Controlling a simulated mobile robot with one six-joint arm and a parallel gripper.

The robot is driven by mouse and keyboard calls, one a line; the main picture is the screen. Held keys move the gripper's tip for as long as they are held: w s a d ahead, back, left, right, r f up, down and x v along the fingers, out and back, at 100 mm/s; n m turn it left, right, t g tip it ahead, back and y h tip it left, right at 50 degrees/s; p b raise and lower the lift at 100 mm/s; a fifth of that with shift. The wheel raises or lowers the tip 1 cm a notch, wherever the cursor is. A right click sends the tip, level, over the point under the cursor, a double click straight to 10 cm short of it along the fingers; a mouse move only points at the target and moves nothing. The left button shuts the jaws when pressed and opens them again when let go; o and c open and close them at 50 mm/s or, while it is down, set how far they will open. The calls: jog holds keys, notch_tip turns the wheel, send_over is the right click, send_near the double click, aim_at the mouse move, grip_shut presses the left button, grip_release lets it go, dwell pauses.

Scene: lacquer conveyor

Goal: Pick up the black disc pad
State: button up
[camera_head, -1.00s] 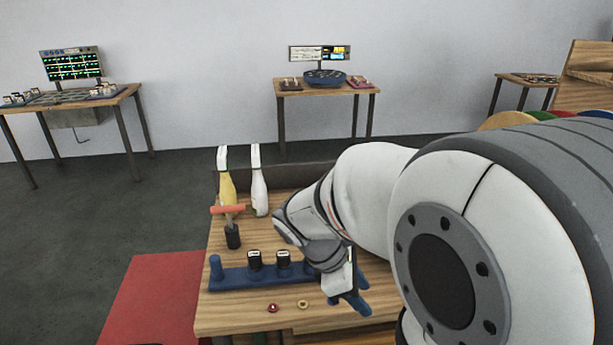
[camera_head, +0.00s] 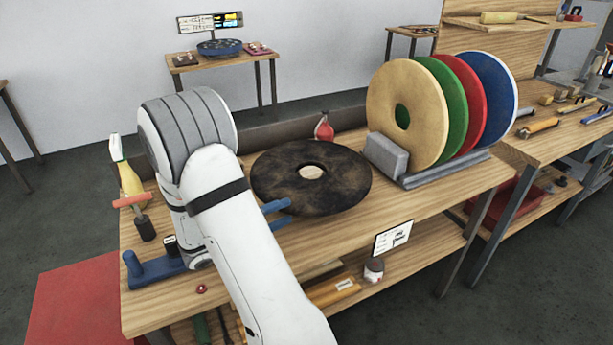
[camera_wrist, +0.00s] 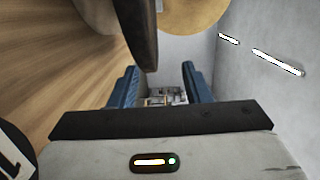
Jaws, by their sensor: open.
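The black disc pad (camera_head: 338,188) is a large, scuffed dark ring with a centre hole. It lies about flat over the wooden bench, right of my arm; its underside is hidden. My gripper (camera_head: 278,213) is open, its blue fingers at the pad's left front edge. In the wrist view, the pad's dark edge (camera_wrist: 138,30) comes down from the top towards the space between the fingers of my gripper (camera_wrist: 158,90). I cannot tell whether the fingers touch it.
Beige (camera_head: 402,112), green (camera_head: 446,95), red (camera_head: 470,100) and blue (camera_head: 497,95) discs stand upright in a grey rack (camera_head: 445,170) to the right. A red bottle (camera_head: 324,129) stands behind the pad. A spray bottle (camera_head: 128,172) and a blue holder (camera_head: 150,272) are at left.

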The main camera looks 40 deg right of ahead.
aim_at(308, 207)
jog(key=shift+d+f, duration=0.25)
jog(key=shift+f, duration=0.25)
jog(key=shift+d+f, duration=0.2)
jog(key=shift+f, duration=0.25)
jog(key=d, duration=0.3)
jog(key=s+d, duration=0.1)
jog(key=d, duration=0.1)
jog(key=shift+d+r, duration=0.1)
jog(key=shift+d, duration=0.75)
grip_shut()
